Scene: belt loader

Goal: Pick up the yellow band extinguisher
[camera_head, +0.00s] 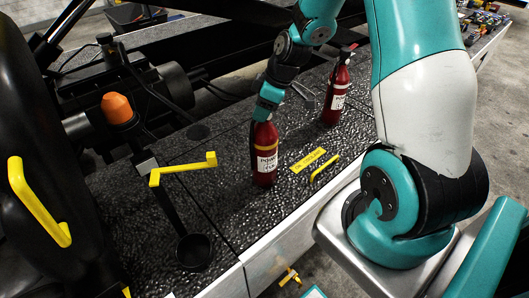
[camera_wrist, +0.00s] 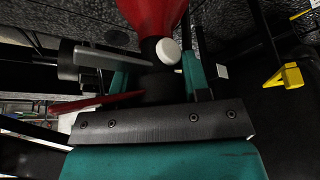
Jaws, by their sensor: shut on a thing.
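The yellow band extinguisher (camera_head: 264,160) is red with a yellow band near its top and a white label. It stands upright on the dark textured deck in the head view. My gripper (camera_head: 267,110) is at its top, and the arm covers its valve and handle. In the wrist view, the red shoulder of the extinguisher (camera_wrist: 153,12) and its black neck with a round white gauge lie between the fingers of my gripper (camera_wrist: 155,68). The jaws are shut on the neck area. I cannot tell whether the base touches the deck.
A second red extinguisher (camera_head: 336,92) without a visible yellow band stands behind to the right. A yellow crank handle (camera_head: 183,169) and an orange-capped post (camera_head: 117,108) are at left. A yellow label (camera_head: 308,160) and a yellow handle (camera_head: 325,168) lie right of the held extinguisher.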

